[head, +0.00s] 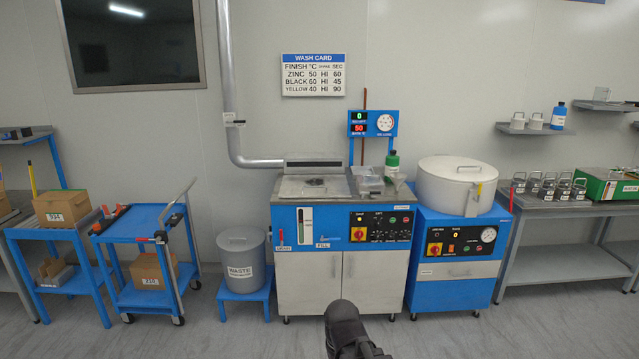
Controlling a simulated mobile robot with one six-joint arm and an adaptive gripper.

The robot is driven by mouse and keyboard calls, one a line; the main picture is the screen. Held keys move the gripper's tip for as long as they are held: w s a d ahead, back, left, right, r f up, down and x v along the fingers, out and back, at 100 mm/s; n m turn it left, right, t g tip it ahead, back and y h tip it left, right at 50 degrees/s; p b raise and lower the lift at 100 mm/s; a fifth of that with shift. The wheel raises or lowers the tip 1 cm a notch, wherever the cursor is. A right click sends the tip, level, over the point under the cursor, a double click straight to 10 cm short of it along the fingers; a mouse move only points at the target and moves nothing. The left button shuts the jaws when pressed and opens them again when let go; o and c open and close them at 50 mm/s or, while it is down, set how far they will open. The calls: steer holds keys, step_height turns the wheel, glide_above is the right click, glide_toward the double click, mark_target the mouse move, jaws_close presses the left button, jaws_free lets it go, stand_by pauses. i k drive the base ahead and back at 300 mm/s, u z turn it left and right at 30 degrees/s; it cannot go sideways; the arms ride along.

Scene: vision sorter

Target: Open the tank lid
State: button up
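The wash tank is a blue and white cabinet (315,272) with a grey metal top, in the middle of the head view. A flat grey lid (295,188) lies level on the left of that top and looks shut. A small dark patch shows on or beside it, too small to make out. The cabinet front carries a level gauge (305,226) and a control panel (380,226). A dark part of my arm shows at the bottom centre, in front of the cabinet and apart from it. My gripper is not visible.
A round white-lidded drum unit (457,185) stands right of the tank. A grey waste bin (241,262) stands left of it, and a blue cart (150,228) further left. A green bottle (392,164) stands at the tank's back right. The floor (240,335) in front is clear.

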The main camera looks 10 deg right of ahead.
mark_target(293, 186)
steer(key=i, duration=2.65)
steer(key=z, duration=0.6)
steer(key=k, duration=0.15)
steer(key=z, duration=0.85)
